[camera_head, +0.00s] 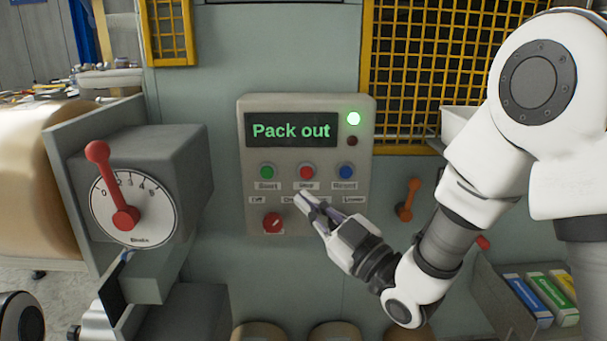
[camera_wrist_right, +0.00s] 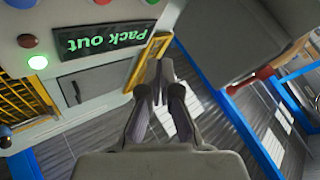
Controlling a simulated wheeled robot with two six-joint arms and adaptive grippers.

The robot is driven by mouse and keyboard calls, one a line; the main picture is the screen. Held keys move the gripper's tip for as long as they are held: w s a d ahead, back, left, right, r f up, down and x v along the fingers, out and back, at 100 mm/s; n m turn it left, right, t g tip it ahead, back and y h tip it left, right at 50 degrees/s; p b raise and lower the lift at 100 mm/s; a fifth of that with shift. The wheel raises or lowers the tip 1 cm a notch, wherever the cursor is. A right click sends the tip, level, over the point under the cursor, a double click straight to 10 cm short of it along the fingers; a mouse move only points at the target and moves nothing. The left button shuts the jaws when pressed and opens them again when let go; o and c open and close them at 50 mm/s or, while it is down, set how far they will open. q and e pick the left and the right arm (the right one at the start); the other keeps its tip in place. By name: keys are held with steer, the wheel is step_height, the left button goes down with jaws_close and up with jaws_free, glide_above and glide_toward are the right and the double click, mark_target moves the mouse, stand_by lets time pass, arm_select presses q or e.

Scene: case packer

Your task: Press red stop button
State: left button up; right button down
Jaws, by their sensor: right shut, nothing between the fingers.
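The red stop button (camera_head: 306,172) sits in the middle of a row on the control panel (camera_head: 244,150), between a green button (camera_head: 267,172) and a blue button (camera_head: 346,172). My right gripper (camera_head: 303,199) is shut and empty. In the head view its tips appear just below the red button, over the lower labels; I cannot tell the gap to the panel.
The panel display (camera_head: 290,130) reads "Pack out" beside a lit green lamp (camera_head: 353,119). A red knob (camera_head: 272,222) is below the buttons. A dial box with a red lever (camera_head: 110,185) stands left. An orange handle (camera_head: 408,200) and a bin of colored boxes (camera_head: 540,298) are right.

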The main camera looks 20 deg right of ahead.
mark_target(307, 173)
steer(key=w+d, duration=0.1)
steer(key=w, duration=0.1)
steer(key=w+d+p, duration=0.1)
steer(key=w, duration=0.2)
steer(key=w+d+p, duration=0.1)
steer(key=w, duration=0.2)
steer(key=shift+w, duration=0.1)
stand_by(1.3)
steer(key=shift+w, duration=0.25)
steer(key=shift+w+d, duration=0.1)
steer(key=shift+w, duration=0.05)
